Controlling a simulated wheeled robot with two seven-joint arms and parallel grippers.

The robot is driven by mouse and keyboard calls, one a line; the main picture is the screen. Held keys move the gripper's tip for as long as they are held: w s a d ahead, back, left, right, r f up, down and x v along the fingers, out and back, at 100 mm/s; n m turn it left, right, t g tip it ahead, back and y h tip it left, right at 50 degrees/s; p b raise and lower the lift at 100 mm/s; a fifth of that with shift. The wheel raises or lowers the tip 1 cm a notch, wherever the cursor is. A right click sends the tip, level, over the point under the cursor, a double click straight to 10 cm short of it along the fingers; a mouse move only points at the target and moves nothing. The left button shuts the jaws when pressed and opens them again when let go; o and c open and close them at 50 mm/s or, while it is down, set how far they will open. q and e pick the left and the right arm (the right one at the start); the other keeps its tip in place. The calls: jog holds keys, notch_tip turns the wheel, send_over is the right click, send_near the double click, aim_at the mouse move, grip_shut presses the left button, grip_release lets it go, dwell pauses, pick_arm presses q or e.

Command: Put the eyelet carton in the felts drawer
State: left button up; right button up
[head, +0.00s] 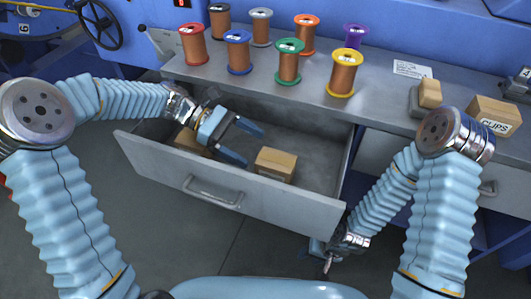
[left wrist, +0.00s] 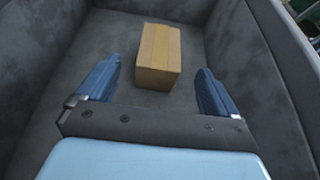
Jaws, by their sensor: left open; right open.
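A brown carton (head: 276,163) stands on the floor of an open grey drawer (head: 160,160); its label is too small to read, so I cannot tell whether it is the eyelet carton. In the left wrist view the carton (left wrist: 159,55) lies ahead, between and beyond the fingers. My left gripper (head: 251,146) is open and empty, inside the drawer, to the left of this carton and apart from it. A second brown carton (head: 186,141) is in the drawer's left part, partly hidden by my left gripper. My right gripper (head: 329,262) is low, outside the drawer's right front corner.
Several wire spools, one of them yellow (head: 343,73), stand on the bench (head: 385,100) above the drawer. A carton marked CLIPS (head: 494,115) and a smaller carton (head: 430,94) are at the bench's right. A handwheel (head: 100,24) is at the back left.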

pick_arm(q)
jog(key=shift+v, duration=2)
